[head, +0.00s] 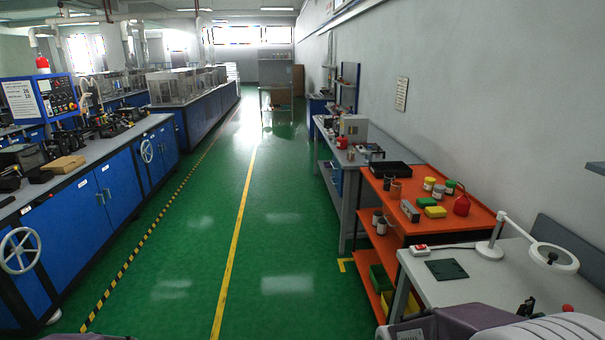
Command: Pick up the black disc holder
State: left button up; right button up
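I cannot make out for certain which thing is the black disc holder. Several small black devices (105,125) stand on the long blue-fronted bench (95,205) at the left, too small to tell apart. A small black object (527,308) stands on the light grey desk (480,275) at the lower right, partly hidden by a grey and purple body in front. Neither of my grippers shows in the head view.
A green floor aisle (205,230) with a yellow line runs clear down the middle. Handwheels (18,250) stick out from the left bench. At the right stand an orange cart (470,215) with jars and a black tray, and a desk lamp (553,257).

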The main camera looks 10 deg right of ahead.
aim_at(378, 153)
jog(key=i, duration=3.45)
jog(key=i+j+z, duration=0.15)
jog(key=i+z, duration=0.3)
jog(key=i, duration=0.25)
jog(key=i+j+z, duration=0.45)
jog(key=i, duration=0.2)
jog(key=i+j+z, duration=0.45)
jog(key=i+j, duration=0.15)
jog(key=i+j+z, duration=0.3)
jog(key=i, duration=0.15)
jog(key=i+j+z, duration=0.15)
jog(key=i+z, duration=0.2)
jog(key=i, duration=0.1)
